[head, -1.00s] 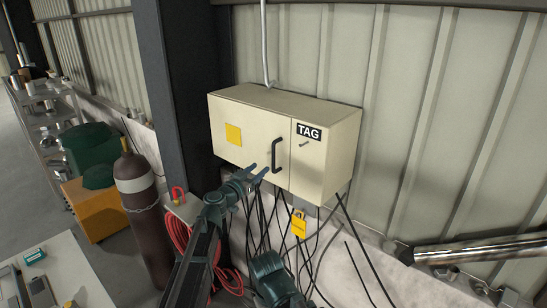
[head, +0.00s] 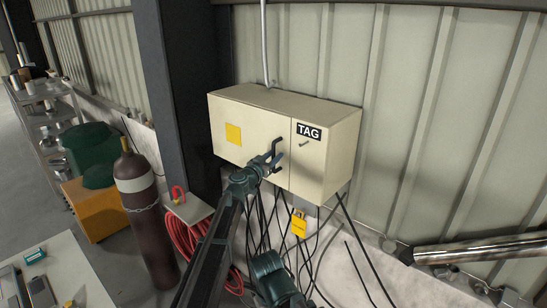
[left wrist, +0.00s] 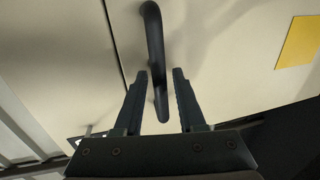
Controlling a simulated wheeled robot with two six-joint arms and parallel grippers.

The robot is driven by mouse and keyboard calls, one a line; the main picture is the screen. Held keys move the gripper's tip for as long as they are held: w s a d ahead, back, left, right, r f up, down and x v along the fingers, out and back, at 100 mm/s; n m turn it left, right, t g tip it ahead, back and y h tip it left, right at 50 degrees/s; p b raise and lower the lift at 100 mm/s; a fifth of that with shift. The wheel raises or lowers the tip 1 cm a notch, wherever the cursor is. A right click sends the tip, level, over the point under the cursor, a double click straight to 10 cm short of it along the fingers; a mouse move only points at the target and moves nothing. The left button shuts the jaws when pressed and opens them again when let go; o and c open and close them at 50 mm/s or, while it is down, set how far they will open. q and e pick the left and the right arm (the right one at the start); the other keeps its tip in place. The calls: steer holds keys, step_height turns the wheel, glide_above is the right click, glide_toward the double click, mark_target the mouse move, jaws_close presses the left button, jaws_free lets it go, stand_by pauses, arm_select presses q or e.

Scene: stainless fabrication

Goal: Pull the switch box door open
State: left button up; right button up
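The switch box (head: 330,160) is a cream cabinet on the wall in the head view. Its door (head: 232,108) carries a yellow square and lies flush with the front, shut. The dark bar handle (left wrist: 153,35) stands near the door's edge, upright, and is partly hidden by my gripper in the head view. My left gripper (head: 278,152) is at the handle. In the left wrist view its two fingers (left wrist: 161,80) are apart, with the lower part of the handle between them. The handle looks closer to one finger; contact cannot be told.
A yellow padlock-shaped tag (head: 299,224) and black cables hang below the box. A dark column (head: 190,90) and a brown gas cylinder (head: 146,220) stand to the left.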

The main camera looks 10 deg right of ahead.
arm_select(q)
jaws_close()
stand_by(1.2)
